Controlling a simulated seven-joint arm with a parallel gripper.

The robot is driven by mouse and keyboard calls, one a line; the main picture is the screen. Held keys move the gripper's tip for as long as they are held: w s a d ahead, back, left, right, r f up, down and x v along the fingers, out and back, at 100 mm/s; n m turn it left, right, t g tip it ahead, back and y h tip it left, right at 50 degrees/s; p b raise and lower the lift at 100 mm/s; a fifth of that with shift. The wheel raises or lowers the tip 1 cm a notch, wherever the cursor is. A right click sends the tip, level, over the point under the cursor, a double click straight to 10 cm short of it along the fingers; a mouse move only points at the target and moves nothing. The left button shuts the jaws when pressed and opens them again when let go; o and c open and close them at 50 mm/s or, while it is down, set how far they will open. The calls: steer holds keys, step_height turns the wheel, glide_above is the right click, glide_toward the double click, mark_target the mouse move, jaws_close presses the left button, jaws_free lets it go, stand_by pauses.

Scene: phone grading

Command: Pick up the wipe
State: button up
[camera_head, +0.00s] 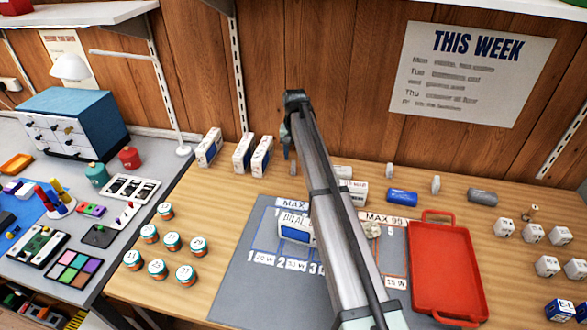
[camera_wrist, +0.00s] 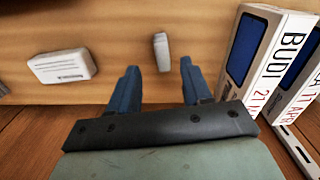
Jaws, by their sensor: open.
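My gripper (camera_head: 289,153) is at the back of the wooden table, near the wall. In the wrist view its two blue fingers (camera_wrist: 158,69) are apart, with nothing between them. A small pale slab (camera_wrist: 161,51) lies just beyond the fingertips, roughly in line with the gap; it may be the wipe, but I cannot tell for sure. A white rounded block with printed lines (camera_wrist: 62,66) lies to its left. In the head view a crumpled beige thing (camera_head: 372,229) on the grey mat (camera_head: 240,285) is partly covered by my arm.
White labelled boxes (camera_head: 242,152) stand left of my gripper; they are close on the right in the wrist view (camera_wrist: 250,52). A blue roll (camera_head: 402,197) and a grey roll (camera_head: 482,197) lie right of my arm. A red tray (camera_head: 446,275) and several round tins (camera_head: 157,269) are nearer the front.

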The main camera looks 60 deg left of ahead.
mark_target(294, 163)
steer(key=shift+s+f, duration=0.2)
steer(key=shift+f, duration=2.35)
steer(key=shift+c, duration=0.4)
jaws_close()
